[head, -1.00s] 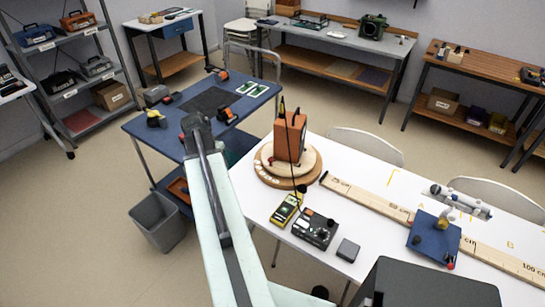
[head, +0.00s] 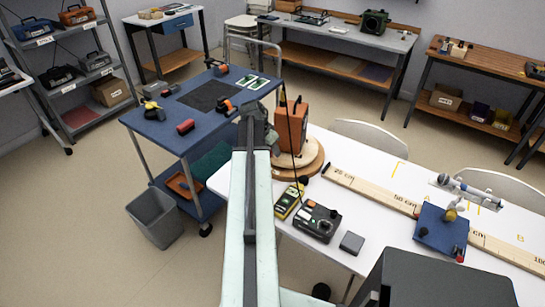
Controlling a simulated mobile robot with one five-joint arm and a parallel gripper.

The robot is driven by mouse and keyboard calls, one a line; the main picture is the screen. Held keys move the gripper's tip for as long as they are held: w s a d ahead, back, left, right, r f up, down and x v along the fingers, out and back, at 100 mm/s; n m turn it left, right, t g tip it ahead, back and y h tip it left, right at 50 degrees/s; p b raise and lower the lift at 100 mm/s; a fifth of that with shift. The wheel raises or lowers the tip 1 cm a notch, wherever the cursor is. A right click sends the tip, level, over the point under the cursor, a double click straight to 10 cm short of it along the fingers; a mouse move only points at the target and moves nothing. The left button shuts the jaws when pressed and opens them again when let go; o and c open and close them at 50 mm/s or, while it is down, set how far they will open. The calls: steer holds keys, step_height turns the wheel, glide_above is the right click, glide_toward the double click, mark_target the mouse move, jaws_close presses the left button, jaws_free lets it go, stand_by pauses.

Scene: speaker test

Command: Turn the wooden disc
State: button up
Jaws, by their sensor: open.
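The wooden disc (head: 312,168) lies on the white table. It is round and layered, and an orange-brown speaker box (head: 291,126) stands upright on it. My gripper (head: 262,118) is open, at the far end of my pale arm, just left of the speaker box in the picture. I cannot tell whether the gripper touches the disc or the box. The fingertips are small and hard to make out.
A yellow meter (head: 289,201), a black control box (head: 317,222) and a small grey block (head: 351,243) sit in front of the disc. A long wooden ruler (head: 375,191) runs right, past a blue stand (head: 440,230). A blue cart (head: 165,130) stands left.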

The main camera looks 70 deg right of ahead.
steer(key=shift+d+f, duration=0.15)
steer(key=shift+f, duration=0.35)
steer(key=shift+r, duration=0.15)
jaws_close()
steer(key=shift+s, duration=0.1)
stand_by(0.8)
